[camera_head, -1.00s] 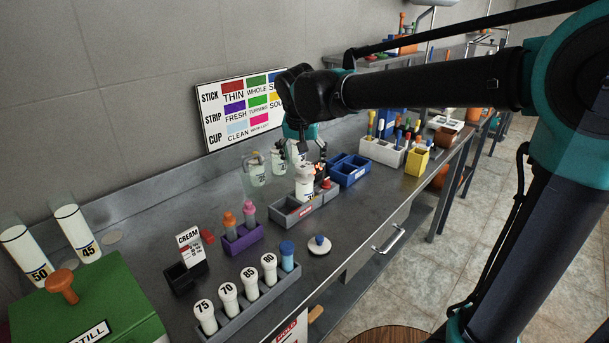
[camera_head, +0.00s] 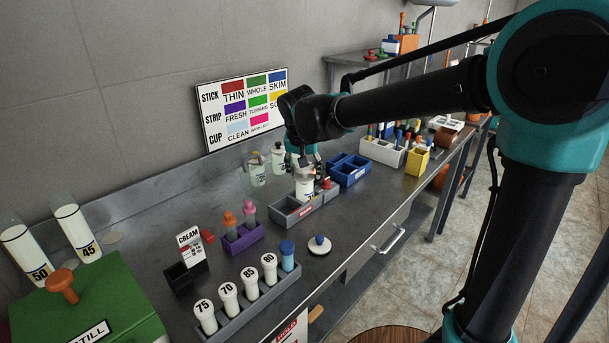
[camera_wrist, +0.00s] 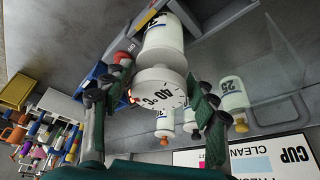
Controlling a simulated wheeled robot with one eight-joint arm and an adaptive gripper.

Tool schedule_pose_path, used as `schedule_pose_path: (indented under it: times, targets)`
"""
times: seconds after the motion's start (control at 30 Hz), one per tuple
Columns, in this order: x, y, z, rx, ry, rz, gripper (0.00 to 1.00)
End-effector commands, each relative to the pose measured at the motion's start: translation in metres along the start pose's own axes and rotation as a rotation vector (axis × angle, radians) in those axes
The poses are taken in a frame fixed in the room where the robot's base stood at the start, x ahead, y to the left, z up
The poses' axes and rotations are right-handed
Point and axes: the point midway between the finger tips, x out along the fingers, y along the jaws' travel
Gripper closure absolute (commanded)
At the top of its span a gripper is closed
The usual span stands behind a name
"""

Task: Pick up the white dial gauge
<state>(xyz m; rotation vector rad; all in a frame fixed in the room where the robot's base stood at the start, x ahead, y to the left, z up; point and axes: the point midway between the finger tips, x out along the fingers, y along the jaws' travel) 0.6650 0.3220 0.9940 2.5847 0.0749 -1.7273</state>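The white dial gauge (camera_head: 305,188) stands in the grey tray (camera_head: 283,218) on the steel counter. In the wrist view its round numbered white face (camera_wrist: 160,92) points toward the camera, with a white body with a dark number behind it. My gripper (camera_head: 306,165) is right over the gauge, and hides its top in the head view. In the wrist view the fingers of my gripper (camera_wrist: 150,98) are apart, one on each side of the face. A gap shows on the right; contact on the left cannot be told.
Blue bins (camera_head: 349,170) and a red-topped item (camera_head: 327,184) stand close right of the gauge. A purple holder (camera_head: 243,238) and a rack of numbered vials (camera_head: 252,302) are nearer.

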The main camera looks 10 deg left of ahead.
Motion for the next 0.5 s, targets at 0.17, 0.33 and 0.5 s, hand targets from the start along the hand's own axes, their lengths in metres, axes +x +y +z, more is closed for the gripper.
schedule_pose_path:
  times: [0.17,0.33,0.5]
  targets:
    - [-0.0001,0.0000,0.0000,0.000,0.000,0.000,0.68]
    - [-0.0002,0.0000,0.0000,0.000,0.000,0.000,0.82]
    - [-0.0011,-0.0001,-0.0004,0.000,0.000,0.000,0.82]
